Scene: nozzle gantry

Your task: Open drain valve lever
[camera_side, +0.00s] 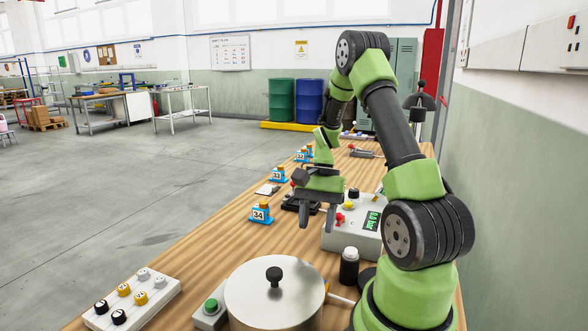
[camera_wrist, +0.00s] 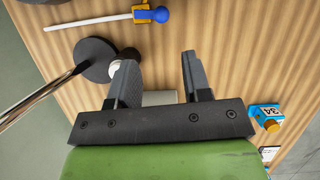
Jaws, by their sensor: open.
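No part is labelled as the drain valve lever, and I cannot tell for certain which part it is. In the wrist view a pale rod (camera_wrist: 90,20) runs along the wooden bench to a yellow fitting with a blue rounded end (camera_wrist: 161,14). My gripper (camera_side: 317,222) is open and empty, pointing down above the bench beside the grey control box. Its two fingers (camera_wrist: 152,75) are spread apart in the wrist view, and the blue end lies beyond them. In the side view a steel pot (camera_side: 262,303) with a black lid knob stands at the front.
The control box (camera_side: 367,243) has a green display and a red knob. A black bottle (camera_side: 349,270) stands near the pot. A button box (camera_side: 212,312) and a knob panel (camera_side: 130,302) lie at the front. Blue tag 34 (camera_side: 261,215) stands near the bench's left edge.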

